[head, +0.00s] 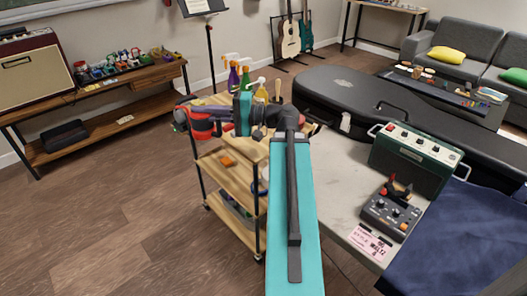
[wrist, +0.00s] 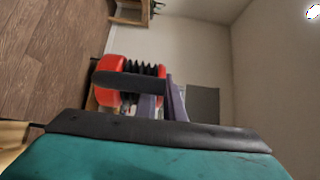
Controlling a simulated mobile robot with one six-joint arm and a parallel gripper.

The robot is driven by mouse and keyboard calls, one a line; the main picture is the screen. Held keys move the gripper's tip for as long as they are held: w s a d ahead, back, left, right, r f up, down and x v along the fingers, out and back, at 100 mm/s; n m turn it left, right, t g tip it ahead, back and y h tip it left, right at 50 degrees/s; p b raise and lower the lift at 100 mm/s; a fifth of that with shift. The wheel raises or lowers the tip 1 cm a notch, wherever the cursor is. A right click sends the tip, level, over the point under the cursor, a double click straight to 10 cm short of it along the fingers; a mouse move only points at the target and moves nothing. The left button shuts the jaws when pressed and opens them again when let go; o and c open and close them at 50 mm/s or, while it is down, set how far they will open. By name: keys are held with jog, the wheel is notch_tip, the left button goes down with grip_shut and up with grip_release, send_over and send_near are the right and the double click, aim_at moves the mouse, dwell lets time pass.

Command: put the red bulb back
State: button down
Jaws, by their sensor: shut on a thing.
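My gripper (head: 208,108) is at the end of my arm in the upper middle of the head view, beside the wooden cart. The contact itself is partly hidden, and the bulb's exact tilt cannot be told.
The wooden cart (head: 228,172) holds several bottles on top. At right, a grey workbench (head: 335,185) bears a green amplifier (head: 412,155) and a pedal (head: 388,216) with a red and black thing on it. A black guitar case (head: 350,95) lies behind. Floor at left is clear.

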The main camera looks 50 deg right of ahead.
jog(key=s+d+f+m+t+h+b, duration=0.1)
jog(key=s+d+f+h+b, duration=0.1)
jog(key=s+d+f+b, duration=0.2)
jog(key=s+d+f+m+t+h+b, duration=0.1)
jog(key=s+d+f+m+h+b, duration=0.1)
jog(key=s+d+b, duration=0.5)
jog(key=shift+s+d+f+b, duration=0.4)
jog(key=shift+s+f+b, duration=0.5)
jog(key=shift+s+b, duration=3.1)
jog(key=shift+w+b, duration=0.95)
jog(key=shift+w, duration=0.05)
jog(key=shift+w+d+p, duration=0.5)
jog(key=shift+w+d, duration=0.55)
jog(key=shift+w, duration=0.1)
jog(key=w+d+p, duration=0.1)
jog(key=p, duration=0.6)
jog(key=shift+r, duration=0.1)
